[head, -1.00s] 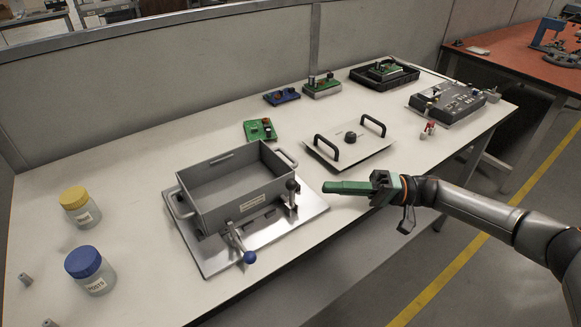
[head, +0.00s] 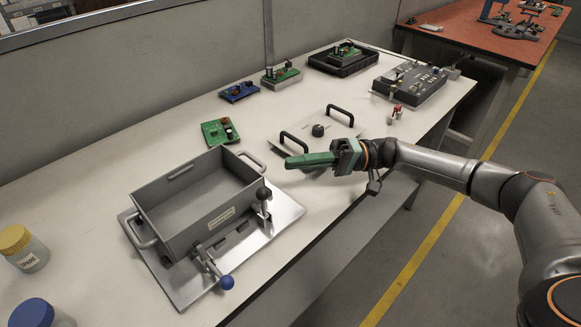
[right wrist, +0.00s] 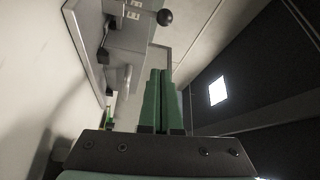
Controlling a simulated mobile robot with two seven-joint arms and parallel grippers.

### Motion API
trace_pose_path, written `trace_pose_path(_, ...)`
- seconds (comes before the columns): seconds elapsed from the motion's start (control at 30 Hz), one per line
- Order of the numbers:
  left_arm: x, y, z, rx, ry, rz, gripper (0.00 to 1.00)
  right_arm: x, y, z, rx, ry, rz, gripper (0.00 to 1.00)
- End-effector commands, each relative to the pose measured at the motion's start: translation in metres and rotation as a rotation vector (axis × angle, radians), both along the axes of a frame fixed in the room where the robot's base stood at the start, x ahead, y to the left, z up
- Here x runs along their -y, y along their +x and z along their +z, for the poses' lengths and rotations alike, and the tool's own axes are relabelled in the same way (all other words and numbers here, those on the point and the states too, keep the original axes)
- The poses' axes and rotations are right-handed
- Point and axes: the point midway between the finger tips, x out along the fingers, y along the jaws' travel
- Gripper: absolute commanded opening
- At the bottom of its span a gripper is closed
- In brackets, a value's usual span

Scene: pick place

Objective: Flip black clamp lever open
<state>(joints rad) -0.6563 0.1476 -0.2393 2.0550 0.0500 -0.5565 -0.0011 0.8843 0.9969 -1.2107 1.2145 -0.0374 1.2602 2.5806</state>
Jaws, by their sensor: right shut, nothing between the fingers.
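The clamp with the black knob (head: 263,193) stands upright at the right front of the grey box (head: 190,200), which sits on a metal plate. A second clamp lever with a blue knob (head: 226,282) points forward at the box's front. My right gripper (head: 296,161), with green fingers, is shut and empty, apart from the black lever, to its right and farther back. In the right wrist view the shut fingers (right wrist: 162,100) point up toward the box, and the black knob (right wrist: 165,17) shows above them. My left gripper is out of view.
A lid plate with two black handles (head: 340,145) lies behind my right gripper. A green circuit board (head: 220,131) lies behind the box. Jars with yellow (head: 14,239) and blue lids (head: 32,314) stand at the left. The table's front edge runs below my arm.

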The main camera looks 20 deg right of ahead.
Motion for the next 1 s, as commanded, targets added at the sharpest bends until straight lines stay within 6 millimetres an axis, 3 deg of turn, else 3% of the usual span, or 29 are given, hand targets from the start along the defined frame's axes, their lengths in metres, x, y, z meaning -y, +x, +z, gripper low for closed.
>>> trace_pose_path(0.4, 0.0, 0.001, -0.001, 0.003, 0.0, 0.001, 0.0, -0.087, 0.013, 0.008, 0.001, 0.001, 0.004, 0.0)
trace_pose_path(0.7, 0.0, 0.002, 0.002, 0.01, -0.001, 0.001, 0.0, -0.077, -0.021, 0.001, 0.0, 0.0, 0.0, 0.0)
trace_pose_path(1.0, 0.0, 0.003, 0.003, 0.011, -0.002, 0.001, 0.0, -0.076, -0.025, 0.001, 0.0, 0.001, 0.0, 0.0)
